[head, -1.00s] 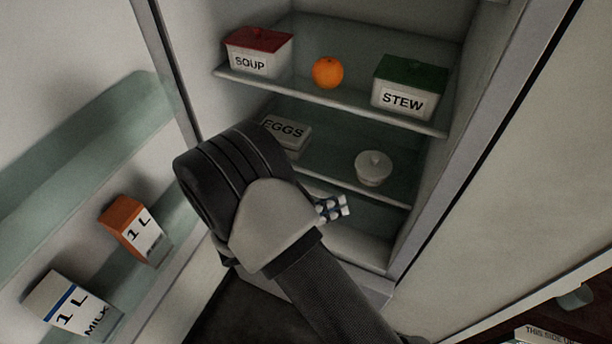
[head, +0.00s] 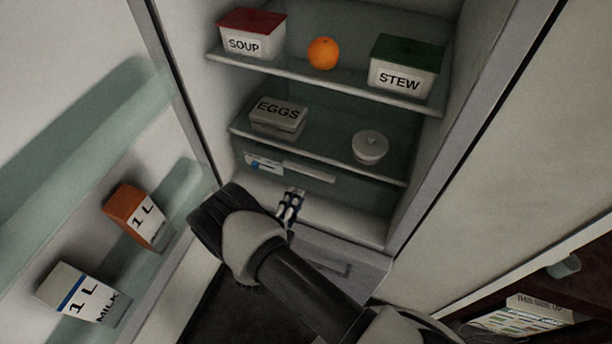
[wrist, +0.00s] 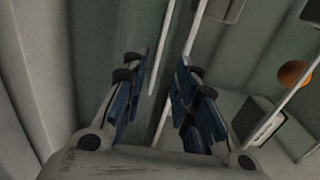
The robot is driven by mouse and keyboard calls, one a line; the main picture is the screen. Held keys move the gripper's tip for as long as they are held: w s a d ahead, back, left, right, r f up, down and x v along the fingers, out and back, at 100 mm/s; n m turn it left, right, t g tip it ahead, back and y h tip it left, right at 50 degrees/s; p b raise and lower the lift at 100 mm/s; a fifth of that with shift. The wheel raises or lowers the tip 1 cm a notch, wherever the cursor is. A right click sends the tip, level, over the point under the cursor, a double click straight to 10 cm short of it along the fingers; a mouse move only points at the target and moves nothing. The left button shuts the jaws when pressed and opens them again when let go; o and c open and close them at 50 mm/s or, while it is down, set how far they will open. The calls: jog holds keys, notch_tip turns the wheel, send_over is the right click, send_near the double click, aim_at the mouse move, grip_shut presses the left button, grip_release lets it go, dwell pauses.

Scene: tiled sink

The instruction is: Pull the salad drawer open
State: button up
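The salad drawer (head: 345,186) is a grey-green front below the lower shelf, with a blue-and-white label at its left and a pale bar handle (head: 309,172). It looks shut. The label is too small to read. My gripper (head: 297,192) is open and empty, in front of and a little below the handle in the head view. In the wrist view, a pale bar (wrist: 161,50), seemingly the handle, runs between the open fingers of my gripper (wrist: 162,82). I see no contact; the remaining distance is unclear.
The lower shelf holds an egg box (head: 278,118) and a lidded white bowl (head: 370,146). The upper shelf holds soup (head: 251,35), an orange (head: 323,53) and stew (head: 404,66). The open door at left carries cartons (head: 137,213). Another handled front (head: 325,262) lies below.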

jog(key=b+x, duration=0.1)
jog(key=x, duration=0.9)
grip_shut()
jog(key=shift+s, duration=0.1)
dwell(0.4)
